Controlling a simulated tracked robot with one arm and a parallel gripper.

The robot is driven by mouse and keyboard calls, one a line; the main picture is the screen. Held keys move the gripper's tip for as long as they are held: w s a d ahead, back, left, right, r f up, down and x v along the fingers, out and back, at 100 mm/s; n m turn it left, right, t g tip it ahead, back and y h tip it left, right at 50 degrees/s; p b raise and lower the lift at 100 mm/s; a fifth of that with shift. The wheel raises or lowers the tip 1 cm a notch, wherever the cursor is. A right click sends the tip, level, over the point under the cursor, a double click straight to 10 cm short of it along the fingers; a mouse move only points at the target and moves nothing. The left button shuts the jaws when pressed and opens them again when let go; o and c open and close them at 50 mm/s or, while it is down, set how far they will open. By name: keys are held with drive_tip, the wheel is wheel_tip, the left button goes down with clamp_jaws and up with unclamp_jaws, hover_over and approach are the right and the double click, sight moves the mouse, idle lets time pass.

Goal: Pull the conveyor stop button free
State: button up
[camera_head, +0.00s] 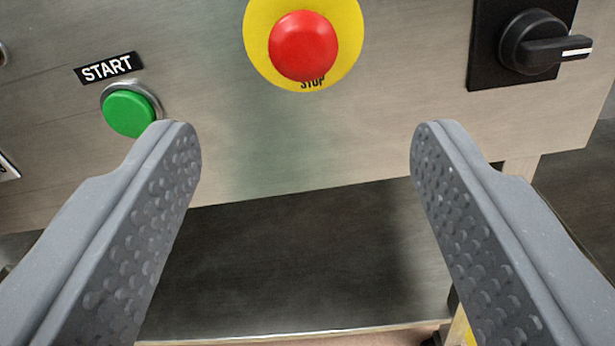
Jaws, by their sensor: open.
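The conveyor stop button (303,46) is a red mushroom head on a round yellow plate (260,68) marked STOP. It sits on the metal control panel at the top middle of the view. My gripper (306,130) is open and empty, its two grey dimpled fingers spread wide. In the picture the fingertips lie below the button, one to each side, with nothing between them but the panel. Neither finger touches the red head.
A green button (129,113) with a START label (109,67) is close to the left fingertip in the picture. A black rotary switch (532,44) is at the upper right. A dark flat surface (300,265) shows below the panel (400,80).

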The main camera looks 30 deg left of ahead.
drive_tip(key=shift+v, duration=1.95)
drive_tip(key=w+d+r+h+p, duration=0.1)
drive_tip(key=w+r+h, duration=0.15)
drive_tip(key=r, duration=1.15)
drive_tip(key=w+d+r+h+p, duration=0.1)
drive_tip(key=d+r+h, duration=0.15)
drive_tip(key=r, duration=1.15)
drive_tip(key=s+a+r+h+p, duration=0.1)
drive_tip(key=s+r, duration=0.2)
drive_tip(key=r, duration=0.5)
drive_tip(key=s+a+r+h, duration=0.1)
drive_tip(key=s+r, duration=0.2)
drive_tip(key=r, duration=0.4)
drive_tip(key=s+a+r+g+p, duration=0.1)
drive_tip(key=s+a+r, duration=0.2)
drive_tip(key=s+r, duration=0.6)
drive_tip(key=s+a+r+m+y, duration=0.1)
drive_tip(key=s+a+r, duration=0.2)
drive_tip(key=s+r, duration=0.6)
drive_tip(key=s, duration=0.3)
drive_tip(key=shift+s+r+g+p, duration=0.25)
drive_tip(key=shift+g+p, duration=0.1)
drive_tip(key=shift+g, duration=0.05)
